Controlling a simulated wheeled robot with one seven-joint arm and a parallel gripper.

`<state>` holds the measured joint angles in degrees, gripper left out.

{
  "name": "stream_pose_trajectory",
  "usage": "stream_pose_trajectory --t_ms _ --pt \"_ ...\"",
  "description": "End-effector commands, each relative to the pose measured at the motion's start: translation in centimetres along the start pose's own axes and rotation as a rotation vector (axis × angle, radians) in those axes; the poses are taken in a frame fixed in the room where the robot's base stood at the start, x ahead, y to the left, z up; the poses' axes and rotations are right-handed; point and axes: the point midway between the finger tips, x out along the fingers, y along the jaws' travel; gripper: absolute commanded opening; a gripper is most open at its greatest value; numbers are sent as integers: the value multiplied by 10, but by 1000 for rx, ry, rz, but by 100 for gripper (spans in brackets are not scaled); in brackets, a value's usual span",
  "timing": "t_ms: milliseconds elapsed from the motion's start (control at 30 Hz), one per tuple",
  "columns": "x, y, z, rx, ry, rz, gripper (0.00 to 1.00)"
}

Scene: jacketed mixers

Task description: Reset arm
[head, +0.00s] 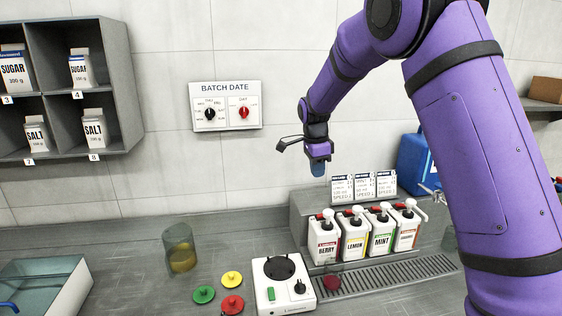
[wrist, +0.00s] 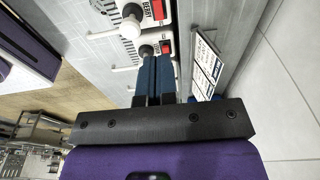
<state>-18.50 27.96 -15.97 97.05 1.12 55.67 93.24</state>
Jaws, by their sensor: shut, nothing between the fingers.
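My gripper (head: 318,168) hangs from my purple arm in the head view, in the air above and behind the pump bottles. Its blue fingers point down and are shut with nothing between them. In the wrist view the two blue fingers (wrist: 157,75) lie side by side, over the row of bottles. The berry bottle (head: 324,238), lemon bottle (head: 354,234), mint bottle (head: 382,230) and a fourth bottle (head: 407,225) stand below in a row. My gripper appears apart from all of them.
A white mixer base (head: 284,284) stands on the counter, with green (head: 204,294), yellow (head: 232,279) and red (head: 232,305) lids beside it. A beaker (head: 180,248) holds yellow content. Speed cards (head: 365,186) stand behind the bottles. A grey shelf (head: 122,90) and batch date panel (head: 226,106) are on the wall.

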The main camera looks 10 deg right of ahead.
Motion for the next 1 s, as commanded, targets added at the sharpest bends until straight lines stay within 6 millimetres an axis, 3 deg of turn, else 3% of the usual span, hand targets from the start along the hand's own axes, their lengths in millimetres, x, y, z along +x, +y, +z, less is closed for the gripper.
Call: stream_pose_trajectory --t_ms 167,267,600,1000 --pt "-22 16 -9 -62 -21 -22 0" --pt "-46 38 -18 -148 -44 -49 0" --pt "-118 134 -48 -506 -79 -173 0" --pt "-161 259 -65 -936 -8 -327 0"
